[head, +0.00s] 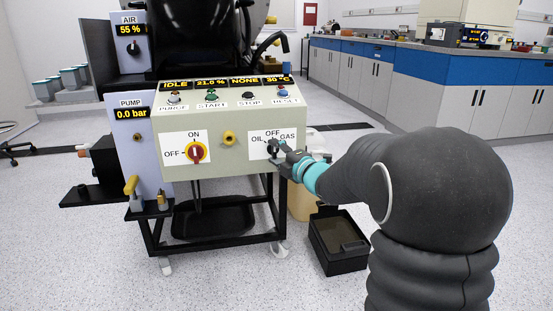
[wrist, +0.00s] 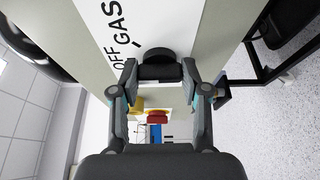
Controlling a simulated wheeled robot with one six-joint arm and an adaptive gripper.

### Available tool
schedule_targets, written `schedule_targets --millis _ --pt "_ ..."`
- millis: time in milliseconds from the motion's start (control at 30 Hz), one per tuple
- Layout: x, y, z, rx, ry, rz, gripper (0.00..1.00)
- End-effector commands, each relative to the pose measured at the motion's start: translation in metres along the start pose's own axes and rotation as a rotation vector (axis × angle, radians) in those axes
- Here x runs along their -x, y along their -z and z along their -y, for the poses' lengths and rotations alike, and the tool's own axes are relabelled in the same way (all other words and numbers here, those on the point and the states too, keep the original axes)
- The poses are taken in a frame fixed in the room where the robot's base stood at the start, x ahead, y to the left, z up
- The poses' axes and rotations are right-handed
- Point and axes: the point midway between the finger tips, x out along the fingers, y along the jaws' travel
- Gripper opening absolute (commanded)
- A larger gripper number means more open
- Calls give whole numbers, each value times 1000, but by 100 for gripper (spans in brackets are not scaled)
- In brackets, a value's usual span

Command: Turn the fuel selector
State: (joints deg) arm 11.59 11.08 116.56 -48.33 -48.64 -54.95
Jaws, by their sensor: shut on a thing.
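The fuel selector is a black knob (wrist: 160,58) on a white plate (head: 258,150) marked OIL, OFF and GAS, on the right of the control panel's front. In the head view the knob is mostly hidden by my gripper (head: 277,148). In the wrist view my gripper (wrist: 160,76) has one finger on each side of the knob and is shut on it. I cannot tell which mark the knob points to. The panel displays (head: 225,83) read IDLE, 21.0 %, NONE and 30 °C.
A red and yellow ON/OFF switch (head: 195,152) and a yellow fitting (head: 229,138) sit left of the selector. PURGE, START, STOP and RESET buttons line the sloped panel top. A black bin (head: 338,240) stands on the floor below, right of the stand. Open floor lies in front.

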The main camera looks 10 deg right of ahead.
Motion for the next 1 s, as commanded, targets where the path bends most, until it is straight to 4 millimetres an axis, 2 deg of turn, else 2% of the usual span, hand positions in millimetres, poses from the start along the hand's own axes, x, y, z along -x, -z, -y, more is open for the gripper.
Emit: schedule_targets --millis 500,533,600,633,1000 --pt "0 0 0 -23 -8 1 11" --pt "0 0 1 -23 -8 1 48" --pt "0 0 0 -23 -8 1 66" --pt "0 0 0 -22 -8 1 71" --pt "4 0 0 -21 -8 1 71"
